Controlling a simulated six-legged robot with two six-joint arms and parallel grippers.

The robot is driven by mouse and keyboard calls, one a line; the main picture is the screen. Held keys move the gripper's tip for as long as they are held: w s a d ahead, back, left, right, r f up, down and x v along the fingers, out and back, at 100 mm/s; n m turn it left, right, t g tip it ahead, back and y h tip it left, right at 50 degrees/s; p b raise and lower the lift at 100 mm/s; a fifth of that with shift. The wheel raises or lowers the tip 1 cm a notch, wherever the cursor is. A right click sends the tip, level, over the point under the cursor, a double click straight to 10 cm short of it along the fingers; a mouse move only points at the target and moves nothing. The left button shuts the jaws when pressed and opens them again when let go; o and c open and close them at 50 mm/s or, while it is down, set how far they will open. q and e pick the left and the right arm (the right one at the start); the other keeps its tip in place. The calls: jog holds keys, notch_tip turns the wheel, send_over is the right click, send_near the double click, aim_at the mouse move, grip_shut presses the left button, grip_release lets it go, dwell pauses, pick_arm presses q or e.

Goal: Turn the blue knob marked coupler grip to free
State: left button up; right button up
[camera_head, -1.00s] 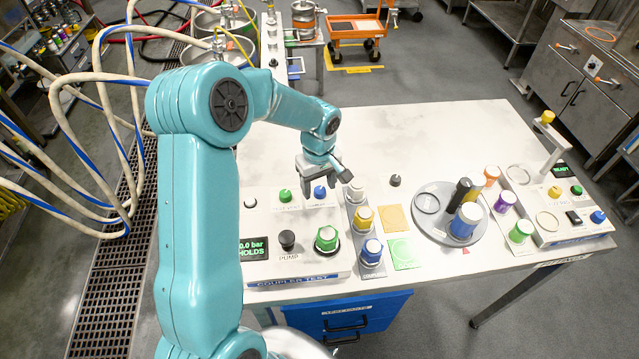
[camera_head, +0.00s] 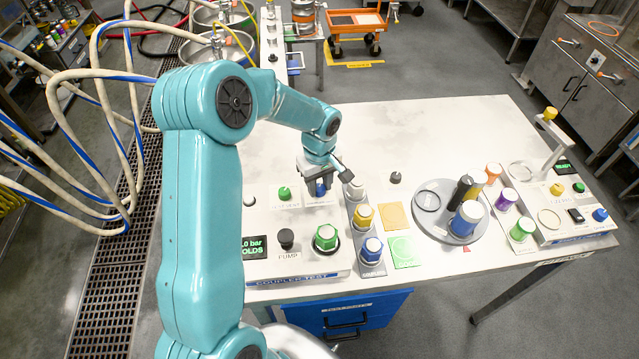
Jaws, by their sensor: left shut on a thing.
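The blue knob (camera_head: 320,189) stands on the coupler test panel (camera_head: 300,266), right of a green knob (camera_head: 284,193). My left gripper (camera_head: 323,188) is lowered over the blue knob, with its fingers around it, and is shut on it. The gripper hides much of the knob, and its pointer and label cannot be read. My right gripper is not in view.
A row of capped containers, including a yellow-topped one (camera_head: 362,216), stands close right of the gripper. The table behind the panel is clear.

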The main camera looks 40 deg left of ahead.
aim_at(319, 188)
pick_arm(q)
jog(key=n+b, duration=0.4)
jog(key=b, duration=0.1)
jog(key=shift+f, duration=0.35)
jog(key=shift+n+b, duration=0.8)
jog(key=shift+n, duration=0.1)
jog(key=n+b, duration=0.2)
jog(key=n, duration=0.1)
jog(key=shift+r+n, duration=0.1)
jog(key=shift+n, duration=0.2)
jog(key=shift+r+n+b, duration=0.15)
jog(key=shift+n+b, duration=0.95)
jog(key=shift+n, duration=1)
jog(key=o, duration=1.1)
jog(key=shift+c, duration=0.2)
jog(key=shift+r, duration=0.1)
notch_tip(319, 188, up, 16)
jog(key=p, duration=0.1)
jog(key=shift+p, duration=0.35)
